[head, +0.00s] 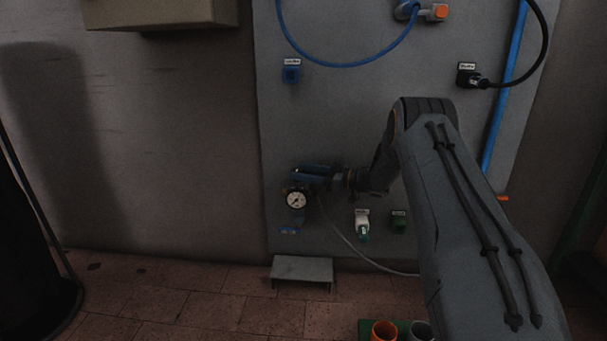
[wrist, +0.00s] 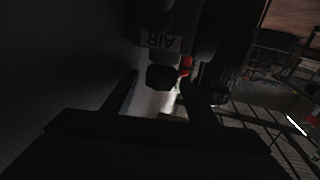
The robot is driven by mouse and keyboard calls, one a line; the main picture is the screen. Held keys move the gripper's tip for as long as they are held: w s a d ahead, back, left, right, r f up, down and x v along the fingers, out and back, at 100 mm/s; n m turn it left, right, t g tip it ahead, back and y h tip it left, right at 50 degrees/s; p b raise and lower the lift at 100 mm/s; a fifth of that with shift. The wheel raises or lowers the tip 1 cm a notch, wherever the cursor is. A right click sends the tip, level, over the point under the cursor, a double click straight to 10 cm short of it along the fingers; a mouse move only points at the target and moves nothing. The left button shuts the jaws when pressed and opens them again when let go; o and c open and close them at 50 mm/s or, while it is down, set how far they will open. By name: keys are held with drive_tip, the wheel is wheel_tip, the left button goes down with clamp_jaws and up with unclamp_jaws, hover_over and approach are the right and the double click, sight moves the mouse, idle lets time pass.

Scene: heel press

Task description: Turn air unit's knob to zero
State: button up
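The air unit has a round white pressure gauge (head: 296,200) low on the grey wall panel in the head view. In the wrist view its AIR label (wrist: 160,41) appears upside down, with a dark rounded knob (wrist: 162,77) just below it. My gripper (wrist: 159,80) points at the knob, with one finger on each side and a visible gap between them. I cannot tell whether either finger touches the knob. In the head view my arm reaches in from the right to just above the gauge. The knob's setting is not readable.
On the panel are a blue socket (head: 291,75), a black plug (head: 470,76), a white fitting (head: 362,224) and a green socket (head: 399,222). A small grey step (head: 302,270) stands below the gauge. An orange cup (head: 384,331) is near the bottom. A thin hose runs below my arm.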

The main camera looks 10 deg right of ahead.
drive_tip(key=p+v, duration=0.2)
drive_tip(key=v, duration=0.5)
drive_tip(key=shift+s+d, duration=0.25)
drive_tip(key=shift+d, duration=0.1)
